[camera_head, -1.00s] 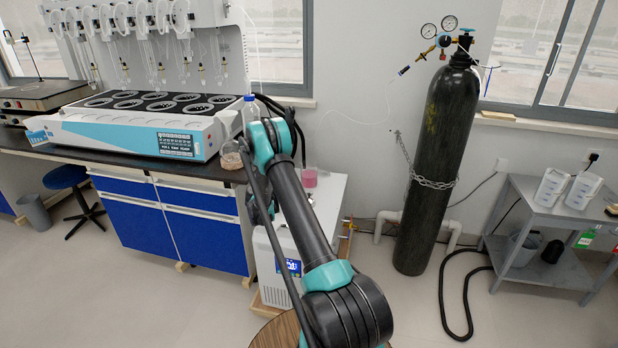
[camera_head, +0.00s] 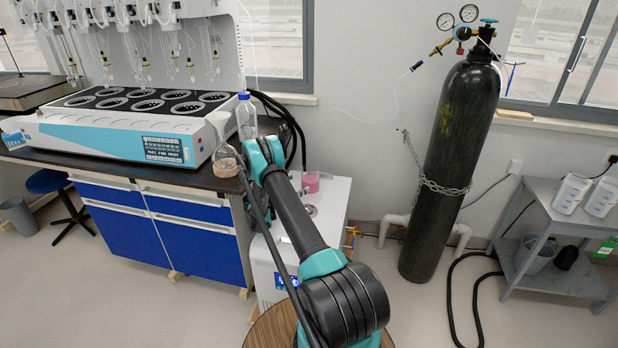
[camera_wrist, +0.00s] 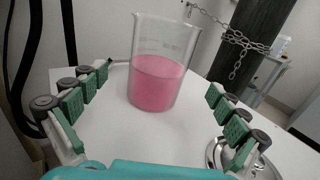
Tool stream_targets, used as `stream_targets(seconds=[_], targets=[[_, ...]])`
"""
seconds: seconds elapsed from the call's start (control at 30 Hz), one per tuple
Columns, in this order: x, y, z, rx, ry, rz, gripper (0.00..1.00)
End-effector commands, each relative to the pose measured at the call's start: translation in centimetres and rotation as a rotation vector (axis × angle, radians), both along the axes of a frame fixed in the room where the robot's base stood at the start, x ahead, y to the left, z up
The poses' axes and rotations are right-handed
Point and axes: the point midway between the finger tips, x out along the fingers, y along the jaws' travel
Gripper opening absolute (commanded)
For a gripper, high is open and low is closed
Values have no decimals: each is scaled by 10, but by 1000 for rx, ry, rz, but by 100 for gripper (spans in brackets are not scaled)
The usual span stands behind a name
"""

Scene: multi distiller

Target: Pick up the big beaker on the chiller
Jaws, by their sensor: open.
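The big beaker (camera_wrist: 158,75) is clear glass with pink liquid in its lower half. It stands upright on the white top of the chiller (camera_wrist: 110,140). In the wrist view my gripper (camera_wrist: 157,88) is open, with one finger to the left of the beaker and one to the right, both apart from it. The beaker is beyond the palm, around the level of the fingertips. In the head view the beaker (camera_head: 311,184) shows only partly, just right of my arm, on the white chiller (camera_head: 333,210). My arm hides the gripper there.
A flask (camera_head: 226,160) and a blue-capped bottle (camera_head: 246,118) stand on the black bench near my arm, beside the distiller (camera_head: 110,135). A chained gas cylinder (camera_head: 450,170) stands right of the chiller. A round metal part (camera_wrist: 225,155) sits on the chiller top.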

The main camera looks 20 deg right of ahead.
Motion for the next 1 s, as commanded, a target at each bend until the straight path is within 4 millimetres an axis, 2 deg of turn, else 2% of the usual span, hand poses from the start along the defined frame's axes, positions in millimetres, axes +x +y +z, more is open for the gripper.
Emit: stream_targets(seconds=[0.37, 0.7, 0.93, 1.0], targets=[[9, -28, -1, 0, 1, -1, 98], [22, -69, -4, 0, 1, -1, 98], [23, -72, -4, 0, 1, 0, 98], [23, -71, -4, 0, 1, 0, 92]])
